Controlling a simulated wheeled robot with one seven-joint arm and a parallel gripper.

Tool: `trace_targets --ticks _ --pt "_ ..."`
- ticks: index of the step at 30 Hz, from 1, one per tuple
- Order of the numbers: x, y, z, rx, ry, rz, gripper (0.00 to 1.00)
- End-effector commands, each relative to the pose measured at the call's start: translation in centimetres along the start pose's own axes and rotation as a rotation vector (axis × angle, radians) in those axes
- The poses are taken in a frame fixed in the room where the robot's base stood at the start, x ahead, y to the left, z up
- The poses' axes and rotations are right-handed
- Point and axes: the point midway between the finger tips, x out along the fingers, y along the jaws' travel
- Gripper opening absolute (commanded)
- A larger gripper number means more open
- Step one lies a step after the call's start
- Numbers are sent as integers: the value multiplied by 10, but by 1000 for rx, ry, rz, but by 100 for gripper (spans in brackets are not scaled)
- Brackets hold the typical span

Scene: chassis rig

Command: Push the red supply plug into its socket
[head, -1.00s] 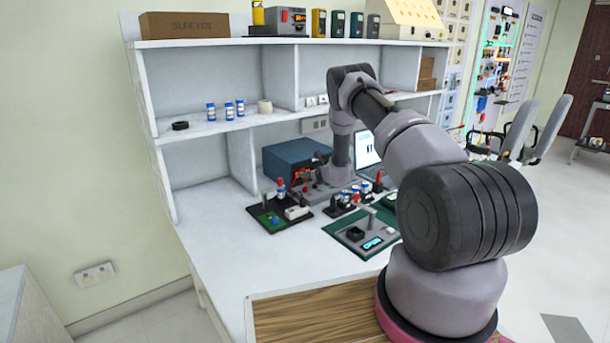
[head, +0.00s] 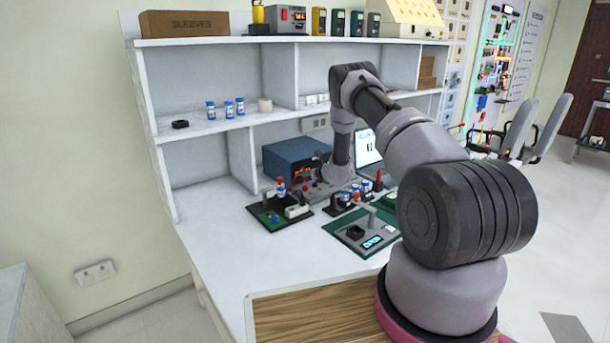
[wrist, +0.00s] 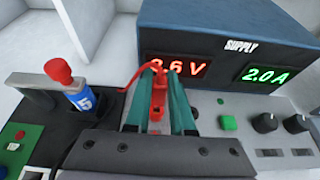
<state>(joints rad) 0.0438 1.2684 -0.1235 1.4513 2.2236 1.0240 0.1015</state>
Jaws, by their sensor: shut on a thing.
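In the wrist view, my gripper (wrist: 158,105) is shut on the red supply plug (wrist: 157,95), with a green-grey finger on either side of it. A red lead curves off the plug to the left. The plug is in front of the blue supply unit (wrist: 205,22), whose displays read about "3.6 V", partly covered, and "2.0 A". The socket is not distinguishable; the plug and fingers may hide it, and I cannot tell whether the plug is in it. In the head view, the supply (head: 290,158) stands on the bench beneath the shelf, and my arm hides most of the gripper.
Left of the gripper in the wrist view is a blue-labelled cylinder with a red top (wrist: 75,90) on a dark fixture. Right are a green button (wrist: 228,123) and black knobs (wrist: 265,123). In the head view, the bench's front left (head: 235,245) is clear.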

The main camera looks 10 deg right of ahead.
Motion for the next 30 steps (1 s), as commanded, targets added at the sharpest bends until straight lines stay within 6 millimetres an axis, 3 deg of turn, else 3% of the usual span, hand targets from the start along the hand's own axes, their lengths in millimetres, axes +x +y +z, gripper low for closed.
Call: trace_targets --ticks 30 --pt "6 0 -13 0 0 0 0"
